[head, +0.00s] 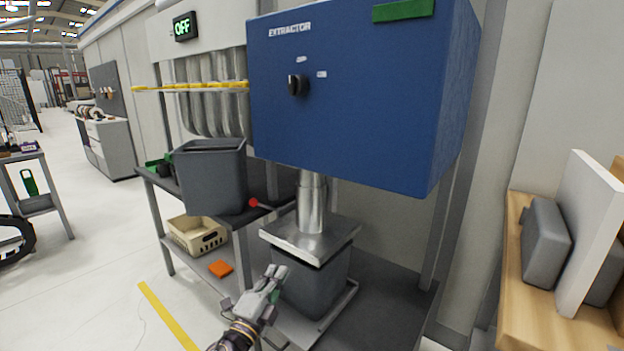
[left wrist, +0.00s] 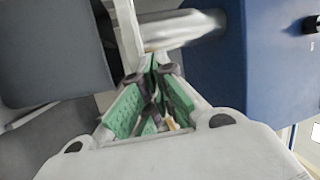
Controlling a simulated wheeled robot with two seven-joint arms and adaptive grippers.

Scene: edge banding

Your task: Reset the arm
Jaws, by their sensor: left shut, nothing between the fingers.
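My left gripper (head: 277,272) comes in from the bottom of the head view. It is in front of the grey bin (head: 318,290) under the extractor's metal pipe. In the left wrist view its green-padded fingers (left wrist: 152,68) are closed together with nothing held between them. The blue extractor box (head: 350,95) has a black knob (head: 298,85) on its front. It also shows at the right of the left wrist view (left wrist: 255,75). My right gripper is in neither view.
A second dark grey bin (head: 210,178) stands on the table at the left. A beige crate (head: 197,235) and an orange piece (head: 221,268) are below it. A wooden bench (head: 560,320) with a white panel (head: 592,235) is at the right. Open floor lies at the left.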

